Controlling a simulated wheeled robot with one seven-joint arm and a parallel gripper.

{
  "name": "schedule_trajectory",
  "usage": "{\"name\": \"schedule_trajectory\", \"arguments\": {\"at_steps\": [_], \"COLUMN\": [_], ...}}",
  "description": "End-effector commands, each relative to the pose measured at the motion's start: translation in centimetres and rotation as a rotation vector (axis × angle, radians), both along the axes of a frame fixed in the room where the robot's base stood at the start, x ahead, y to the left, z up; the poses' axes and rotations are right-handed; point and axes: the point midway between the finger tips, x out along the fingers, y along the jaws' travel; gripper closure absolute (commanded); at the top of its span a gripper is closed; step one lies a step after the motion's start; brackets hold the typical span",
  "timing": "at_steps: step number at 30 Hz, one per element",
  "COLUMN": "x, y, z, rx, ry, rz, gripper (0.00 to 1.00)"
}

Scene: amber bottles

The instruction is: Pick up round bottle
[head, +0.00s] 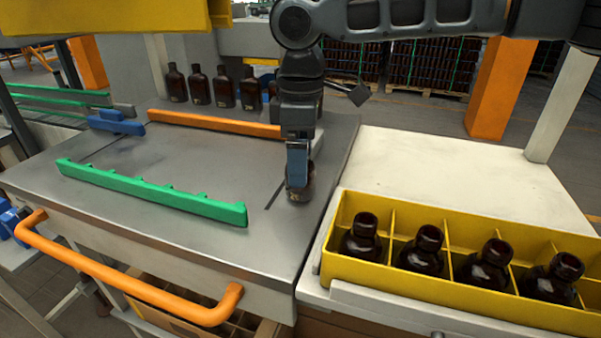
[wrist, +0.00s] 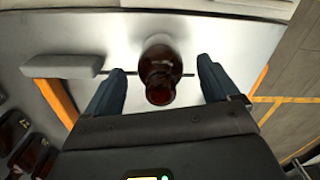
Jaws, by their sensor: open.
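A round amber bottle (wrist: 159,65) stands on the grey metal table (head: 280,225). In the wrist view it lies between the two blue fingers of my gripper (wrist: 160,85), with a gap on each side. In the head view my gripper (head: 298,165) points down over the bottle (head: 305,188) near the table's right edge. The fingers hide much of the bottle there. My gripper is open and holds nothing.
A yellow crate (head: 345,280) with several amber bottles stands on the white table (head: 450,180) at right. Several bottles (head: 200,88) stand at the back. A green rail (head: 150,192) and an orange rail (head: 215,123) border the metal surface.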

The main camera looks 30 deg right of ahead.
Motion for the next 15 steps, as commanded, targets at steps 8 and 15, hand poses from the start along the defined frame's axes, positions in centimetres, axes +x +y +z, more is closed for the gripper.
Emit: {"name": "schedule_trajectory", "arguments": {"at_steps": [8,15], "x": [0.01,0.01], "y": [-0.01,0.0], "z": [-0.84,-0.82], "rx": [-0.001,0.0], "ry": [-0.001,-0.001], "rz": [0.0,0.0], "gripper": [0.12,0.29]}}
